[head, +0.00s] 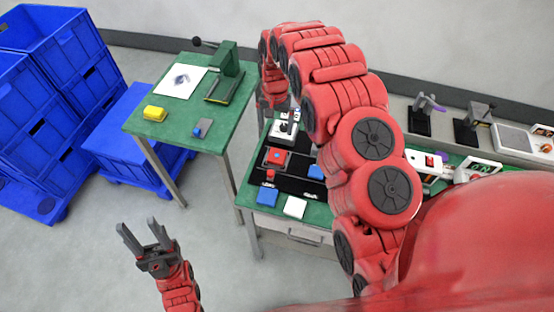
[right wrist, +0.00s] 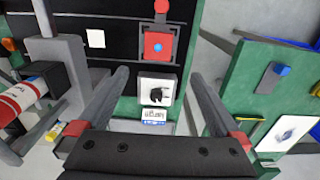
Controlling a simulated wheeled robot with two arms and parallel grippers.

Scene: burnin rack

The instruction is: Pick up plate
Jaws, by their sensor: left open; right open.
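I cannot tell for sure which piece is the plate. A square white plate with a black knob (right wrist: 157,90) lies between my right fingers in the right wrist view; it also shows in the head view (head: 283,131). A red plate with a blue dot (right wrist: 158,47) lies beyond it, on the black panel (right wrist: 125,15). My right gripper (right wrist: 158,75) is open, its fingers on either side of the knobbed plate; contact is unclear. My arm hides most of this gripper in the head view. My left gripper (head: 138,229) is open and empty over the floor.
Blue crates (head: 40,120) stand at the left. Black stands (head: 420,120) are on the right. The floor by my left gripper is clear.

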